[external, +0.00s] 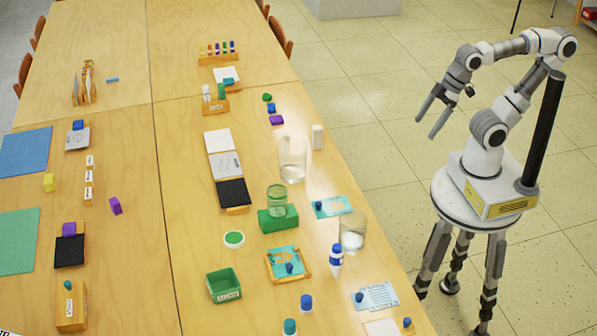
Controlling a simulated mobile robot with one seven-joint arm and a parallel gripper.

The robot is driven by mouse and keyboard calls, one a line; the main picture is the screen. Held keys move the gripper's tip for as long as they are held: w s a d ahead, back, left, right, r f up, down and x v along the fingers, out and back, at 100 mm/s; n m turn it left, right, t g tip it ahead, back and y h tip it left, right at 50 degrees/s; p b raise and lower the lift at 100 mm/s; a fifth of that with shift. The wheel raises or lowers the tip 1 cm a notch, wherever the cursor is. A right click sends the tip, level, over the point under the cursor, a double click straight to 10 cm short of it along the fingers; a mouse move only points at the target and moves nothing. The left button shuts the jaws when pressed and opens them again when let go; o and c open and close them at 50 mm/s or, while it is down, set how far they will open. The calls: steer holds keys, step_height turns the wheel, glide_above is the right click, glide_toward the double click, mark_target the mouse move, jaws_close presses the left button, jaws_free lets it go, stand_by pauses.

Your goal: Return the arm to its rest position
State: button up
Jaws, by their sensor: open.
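My gripper (433,112) hangs at the end of my bent arm, to the right of the long wooden table (185,150). Its two grey fingers are apart and point down and to the left. Nothing shows between them. The arm is folded over my round base, with its upper joint raised and the wrist lower on the left. The gripper appears clear of the table's right edge, above the tiled floor.
On the table's right side stand a glass jar (292,160), a small white block (318,137), another clear jar (352,232) and a blue-capped bottle (336,262). A green bin (223,286) lies further left. The floor (380,100) between table and arm is clear.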

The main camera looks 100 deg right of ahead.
step_height(320, 180, up, 13)
steer(key=p, duration=1.1)
steer(key=shift+r, duration=0.2)
